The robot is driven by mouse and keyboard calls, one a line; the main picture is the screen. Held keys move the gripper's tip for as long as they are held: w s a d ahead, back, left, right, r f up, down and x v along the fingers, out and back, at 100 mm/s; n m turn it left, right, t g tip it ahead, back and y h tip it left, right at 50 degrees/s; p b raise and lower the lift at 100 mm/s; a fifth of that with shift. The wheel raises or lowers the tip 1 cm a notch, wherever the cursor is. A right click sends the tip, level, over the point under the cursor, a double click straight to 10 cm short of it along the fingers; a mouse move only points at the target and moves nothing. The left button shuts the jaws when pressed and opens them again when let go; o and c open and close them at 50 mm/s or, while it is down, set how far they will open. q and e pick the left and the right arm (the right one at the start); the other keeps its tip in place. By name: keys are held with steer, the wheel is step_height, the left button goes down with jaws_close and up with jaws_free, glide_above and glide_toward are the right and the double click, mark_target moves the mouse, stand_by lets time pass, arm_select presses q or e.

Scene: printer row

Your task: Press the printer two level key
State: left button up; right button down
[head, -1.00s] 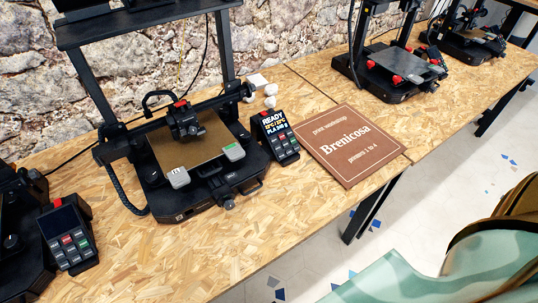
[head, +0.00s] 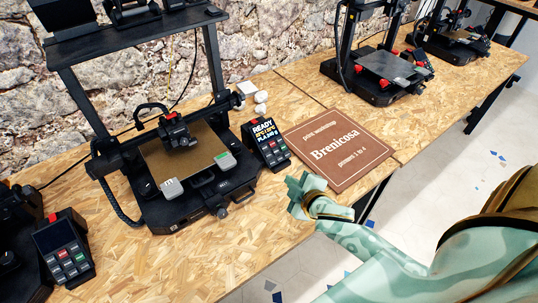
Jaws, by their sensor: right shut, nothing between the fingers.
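The printer in the middle (head: 215,188) is black with a tan bed and a red-topped print head. A black key panel (head: 267,145) stands tilted at its right side. Its lit screen begins with READY, and rows of small keys sit below, too small to read. I cannot tell which key is the level key. My right gripper (head: 294,190), pale green, is shut and empty. It shows in front of the panel, below and right of it, over the table's front edge and apart from the keys. My left gripper is not in view.
Another key panel (head: 64,248) with a dark screen stands at the left. More printers (head: 378,75) stand farther right. A stone wall (head: 265,40) is behind.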

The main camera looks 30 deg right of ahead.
mark_target(269, 155)
steer(key=w+d+r+n+t+y, duration=0.2)
steer(key=w+d+n+t+y, duration=0.1)
steer(key=w, duration=0.5)
steer(key=shift+d+r+y, duration=0.15)
steer(key=shift+d+y, duration=0.45)
steer(key=shift+y, duration=0.5)
steer(key=shift+w, duration=0.1)
